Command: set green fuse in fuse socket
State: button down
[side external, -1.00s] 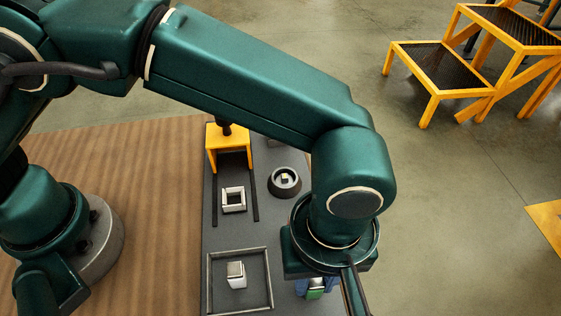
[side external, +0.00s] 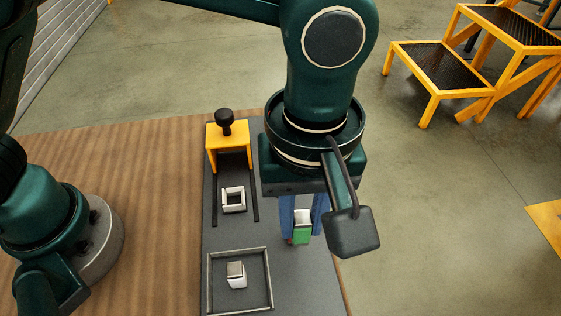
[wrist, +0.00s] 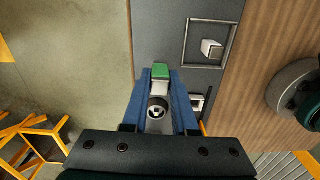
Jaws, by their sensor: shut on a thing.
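My gripper (side external: 302,237) has its blue fingers shut on the green fuse (side external: 303,231), a block with a green face and a pale top. The wrist view shows the green fuse (wrist: 160,71) between the fingertips (wrist: 160,79). It appears held above the grey board, apart from any fitting. A pale square frame with an open middle (side external: 233,209) sits left of my gripper, between dark rails. A dark round fitting with a pale centre (wrist: 157,110) shows between my fingers in the wrist view; my gripper hides it in the side view. I cannot tell which is the fuse socket.
A yellow bracket with a black knob (side external: 226,136) stands at the rails' far end. A shallow framed tray (side external: 209,280) holds a pale block (side external: 236,270) in front. Wooden tabletop (side external: 150,200) lies bare to the left. A yellow step stand (side external: 440,70) is on the floor.

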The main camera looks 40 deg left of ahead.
jog(key=w+a+r, duration=0.1)
jog(key=w+a, duration=0.1)
jog(key=a, duration=1.2)
jog(key=shift+n, duration=0.3)
jog(key=shift+s+d+f, duration=0.1)
jog(key=shift+f, duration=1.6)
jog(key=shift+s+d+f, duration=0.1)
jog(key=shift+f, duration=1.6)
jog(key=shift+f, duration=0.35)
jog(key=c, duration=0.6)
grip_release()
